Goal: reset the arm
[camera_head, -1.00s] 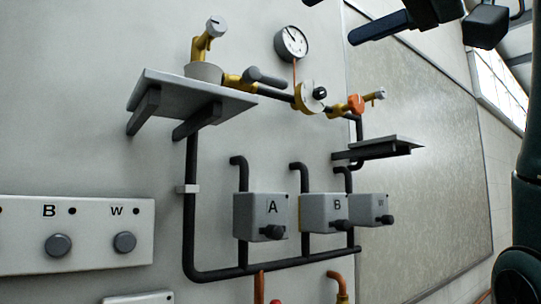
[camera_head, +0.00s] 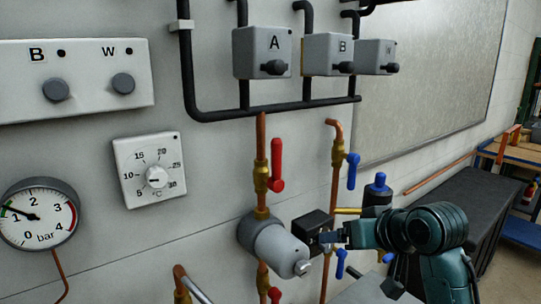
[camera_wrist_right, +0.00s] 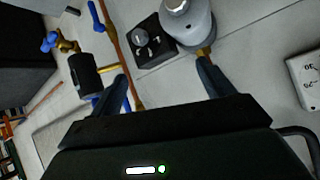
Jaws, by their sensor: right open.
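My right arm comes in from the lower right in the head view. My right gripper (camera_head: 333,237) shows its blue fingers close to a small black box with a knob (camera_head: 312,228), partly in front of it. In the right wrist view the fingers of my right gripper (camera_wrist_right: 166,80) are spread wide with nothing between them. The black box (camera_wrist_right: 153,42) lies beyond the fingertips there, apart from them. My left gripper is not in view.
A grey cylinder (camera_head: 278,248) sits on the copper pipe left of the box. A black cylinder (camera_head: 377,192) is close above my right arm. Red (camera_head: 276,165) and blue (camera_head: 352,172) valve levers stick out. A dark bench (camera_head: 460,220) stands at right.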

